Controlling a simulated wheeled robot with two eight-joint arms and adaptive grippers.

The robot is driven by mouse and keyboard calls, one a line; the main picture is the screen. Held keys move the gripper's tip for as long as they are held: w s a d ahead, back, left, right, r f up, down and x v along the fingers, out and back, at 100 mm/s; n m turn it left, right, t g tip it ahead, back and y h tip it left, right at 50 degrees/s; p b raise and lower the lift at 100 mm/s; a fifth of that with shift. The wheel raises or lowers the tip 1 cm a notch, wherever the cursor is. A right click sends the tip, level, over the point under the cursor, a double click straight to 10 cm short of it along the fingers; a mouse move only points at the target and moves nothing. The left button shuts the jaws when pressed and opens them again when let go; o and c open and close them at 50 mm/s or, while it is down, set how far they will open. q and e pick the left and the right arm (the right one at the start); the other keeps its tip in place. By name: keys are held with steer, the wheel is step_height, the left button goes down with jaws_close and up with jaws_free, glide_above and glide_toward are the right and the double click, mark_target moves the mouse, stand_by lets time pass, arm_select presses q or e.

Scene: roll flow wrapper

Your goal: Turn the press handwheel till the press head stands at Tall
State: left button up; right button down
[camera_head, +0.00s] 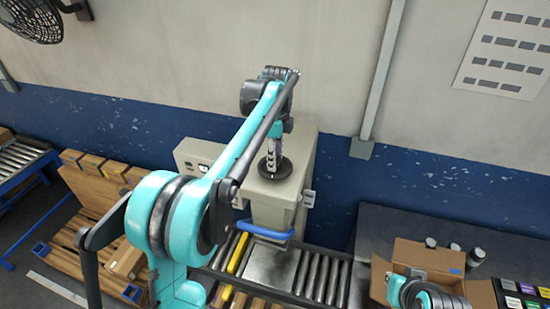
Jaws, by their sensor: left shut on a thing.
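The press (299,155) is a pale grey box-shaped machine standing over a roller conveyor in the middle of the camera_head view. On its top is the dark round handwheel (275,172). My left arm reaches over from the left, and my left gripper (273,158) points down at the handwheel's middle and is shut on it. The gripper partly covers the wheel. The front part of the press (269,213) hangs above a metal plate. No height mark reading Tall can be made out. My right arm shows at the bottom right, but its gripper is not visible.
An open cardboard box (430,257) and dark cans stand on the dark table (385,225) at right. A wooden rack with boxes is at left.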

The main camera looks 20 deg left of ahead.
arm_select(q)
steer(key=shift+m, duration=0.6)
steer(key=o, duration=1.2)
steer(key=shift+c, duration=0.2)
step_height(320, 180, up, 12)
steer(key=shift+w, duration=0.15)
